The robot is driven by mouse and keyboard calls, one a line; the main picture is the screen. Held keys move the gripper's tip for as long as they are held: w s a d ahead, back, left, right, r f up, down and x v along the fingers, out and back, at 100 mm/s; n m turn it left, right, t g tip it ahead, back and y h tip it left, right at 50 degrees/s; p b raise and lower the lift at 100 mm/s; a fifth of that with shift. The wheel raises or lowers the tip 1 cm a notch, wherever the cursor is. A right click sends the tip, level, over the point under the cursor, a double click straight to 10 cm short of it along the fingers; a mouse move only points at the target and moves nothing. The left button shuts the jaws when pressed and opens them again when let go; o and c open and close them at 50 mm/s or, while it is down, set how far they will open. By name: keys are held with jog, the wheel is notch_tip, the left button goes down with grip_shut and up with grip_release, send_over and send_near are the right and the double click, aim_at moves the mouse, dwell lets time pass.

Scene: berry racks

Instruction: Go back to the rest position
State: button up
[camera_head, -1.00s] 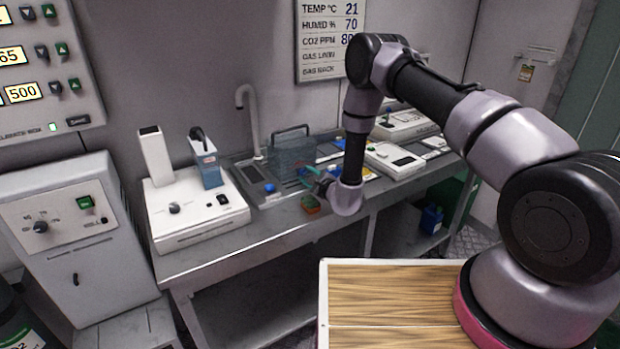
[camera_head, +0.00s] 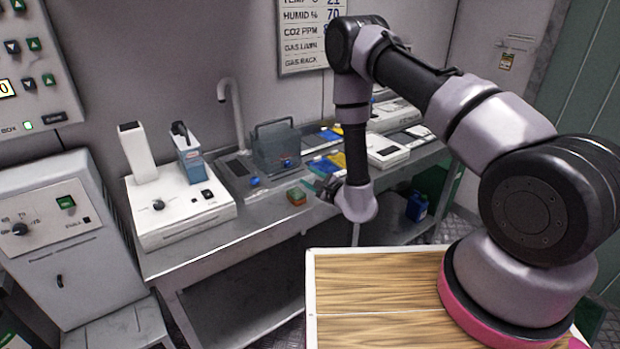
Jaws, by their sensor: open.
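My gripper (camera_head: 325,187) is at the end of my arm, over the front edge of the metal bench (camera_head: 255,222), and points left. It is small and dark in this view, but its fingers look apart with nothing between them.
A white device (camera_head: 180,212) stands on the bench's left, with a grey tap (camera_head: 232,105) behind. A translucent container (camera_head: 276,148) stands behind the small box. White instruments (camera_head: 385,151) lie to the right. A wooden-topped surface (camera_head: 375,285) is in front, under my arm.

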jog(key=s+a+r+n+g+y, duration=0.1)
jog(key=a+r+n+g+y, duration=0.2)
jog(key=r, duration=0.7)
jog(key=s+a+r+n+g+y, duration=0.1)
jog(key=a+r+n+g+y, duration=0.2)
jog(key=r, duration=0.8)
jog(key=s+d+r+n+g+y, duration=0.1)
jog(key=s+r+n+g, duration=0.55)
jog(key=r, duration=0.65)
jog(key=s+d+r+n+g+h, duration=0.1)
jog(key=s+d+r+n+h, duration=0.35)
jog(key=s+d, duration=0.8)
jog(key=s+d+r+t+h, duration=0.2)
jog(key=d+h, duration=0.1)
jog(key=d, duration=0.2)
jog(key=s+d+r+m+t+h, duration=0.1)
jog(key=s+d+r+t+h, duration=0.1)
jog(key=d, duration=0.3)
jog(key=s+d+r+t+h, duration=0.2)
jog(key=d+r+t+h, duration=0.1)
jog(key=d+h, duration=0.1)
jog(key=shift+s+d+h, duration=0.15)
jog(key=shift+d+h, duration=0.2)
jog(key=shift+d, duration=0.55)
